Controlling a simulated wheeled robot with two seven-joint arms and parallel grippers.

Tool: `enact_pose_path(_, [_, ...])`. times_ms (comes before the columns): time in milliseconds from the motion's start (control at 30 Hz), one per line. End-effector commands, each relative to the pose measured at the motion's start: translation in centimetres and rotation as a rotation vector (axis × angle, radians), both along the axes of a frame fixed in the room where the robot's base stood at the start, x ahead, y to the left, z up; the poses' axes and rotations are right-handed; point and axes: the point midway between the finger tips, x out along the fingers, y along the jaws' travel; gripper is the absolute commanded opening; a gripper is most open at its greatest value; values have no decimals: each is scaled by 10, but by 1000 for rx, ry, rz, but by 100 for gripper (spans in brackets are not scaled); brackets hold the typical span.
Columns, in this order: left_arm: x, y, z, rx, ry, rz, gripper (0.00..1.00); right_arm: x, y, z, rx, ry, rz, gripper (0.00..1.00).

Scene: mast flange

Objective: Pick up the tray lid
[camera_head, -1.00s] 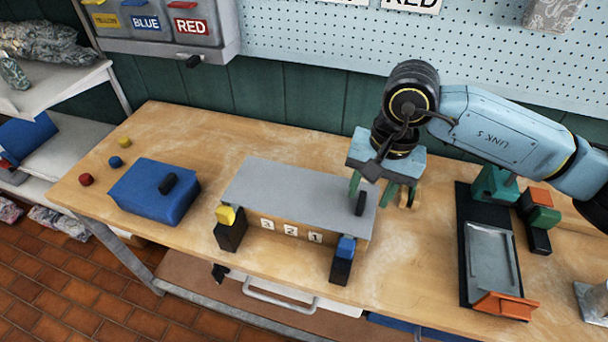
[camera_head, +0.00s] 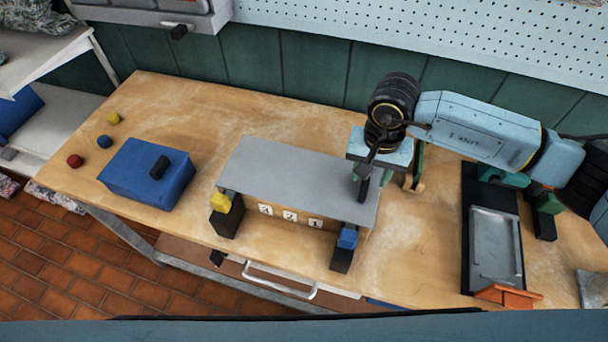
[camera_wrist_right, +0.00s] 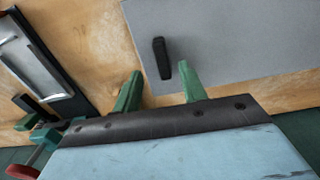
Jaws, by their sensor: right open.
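The tray lid (camera_head: 295,178) is a flat grey plate lying over a wooden box front with small number labels. Its black bar handle (camera_head: 363,189) stands near its right end; the handle also shows in the right wrist view (camera_wrist_right: 161,58). My right gripper (camera_head: 388,183) is above the lid's right end, its green fingers apart and empty. One finger is partly hidden behind the handle in the head view. My left gripper is out of view.
A yellow block (camera_head: 220,202) and a blue block (camera_head: 348,237) sit on black supports at the lid's front corners. A blue box (camera_head: 148,178) and small balls are left. A black tray (camera_head: 467,240) with a metal plate stands right.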

Motion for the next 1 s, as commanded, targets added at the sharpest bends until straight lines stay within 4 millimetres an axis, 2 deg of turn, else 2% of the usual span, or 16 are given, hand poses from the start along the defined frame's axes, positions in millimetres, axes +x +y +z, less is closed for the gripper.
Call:
enact_pose_path(67, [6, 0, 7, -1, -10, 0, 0, -2, 4, -12, 0, 6, 0, 42])
enact_pose_path(233, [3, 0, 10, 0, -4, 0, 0, -1, 4, -35, 0, 3, 0, 42])
enact_pose_path(533, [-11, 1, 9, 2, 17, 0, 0, 0, 4, -39, 0, 1, 1, 42])
enact_pose_path(833, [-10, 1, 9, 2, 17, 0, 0, 0, 4, -39, 1, 1, 0, 3])
enact_pose_path(867, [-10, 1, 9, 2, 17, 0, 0, 0, 4, -39, 1, 1, 0, 0])
enact_pose_path(1000, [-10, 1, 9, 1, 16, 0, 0, 0, 4, -39, 2, -1, 0, 0])
